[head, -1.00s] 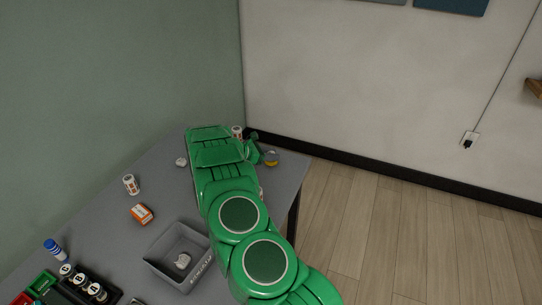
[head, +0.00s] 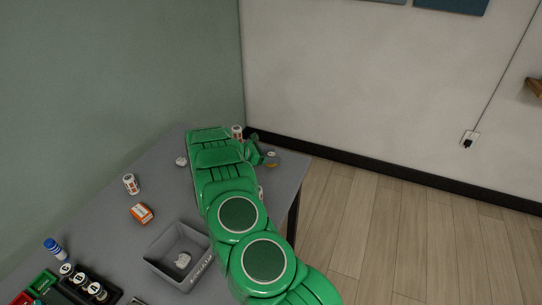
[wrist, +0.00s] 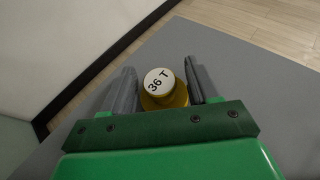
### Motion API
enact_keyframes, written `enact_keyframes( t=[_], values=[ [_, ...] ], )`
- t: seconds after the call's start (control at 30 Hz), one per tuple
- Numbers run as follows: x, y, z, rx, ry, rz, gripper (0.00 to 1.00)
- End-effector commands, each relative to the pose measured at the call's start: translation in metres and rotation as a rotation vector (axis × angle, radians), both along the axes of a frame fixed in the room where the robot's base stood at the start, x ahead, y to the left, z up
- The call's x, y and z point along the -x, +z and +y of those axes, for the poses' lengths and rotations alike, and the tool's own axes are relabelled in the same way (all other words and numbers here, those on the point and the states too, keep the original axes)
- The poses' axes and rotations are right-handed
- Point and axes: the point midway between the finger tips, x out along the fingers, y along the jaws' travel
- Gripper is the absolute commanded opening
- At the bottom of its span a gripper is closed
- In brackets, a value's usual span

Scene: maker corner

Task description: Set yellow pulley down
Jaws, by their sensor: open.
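The yellow pulley (wrist: 168,98) has a white top marked "36 T" and sits between my gripper's fingers in the wrist view. My gripper (wrist: 160,88) is open, with a finger on either side of the pulley and gaps visible on both sides. The pulley appears to rest on the grey table (wrist: 235,75); its near lower part is hidden by my gripper. In the head view the pulley (head: 271,164) is small, near the table's far right edge, just right of my gripper (head: 262,155).
A white labelled cylinder (head: 237,132) stands close behind my gripper. A grey bin (head: 163,268) holds a whitish piece. An orange box (head: 142,213), another labelled cylinder (head: 131,184) and a small white piece (head: 181,161) are on the left. The table's right edge is close.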

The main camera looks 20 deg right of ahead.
Motion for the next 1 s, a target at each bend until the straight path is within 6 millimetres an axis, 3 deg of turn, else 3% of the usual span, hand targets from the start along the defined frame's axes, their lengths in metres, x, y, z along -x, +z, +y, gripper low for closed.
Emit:
enact_keyframes(
  t=[0.27, 0.73, 1.0],
  values=[
    [-0.001, 0.010, 0.019, -0.002, 0.002, -0.001, 0.60],
    [-0.001, 0.042, 0.094, -0.001, 0.002, -0.002, 0.60],
    [0.000, 0.048, 0.110, -0.001, -0.001, -0.001, 0.60]
  ],
)
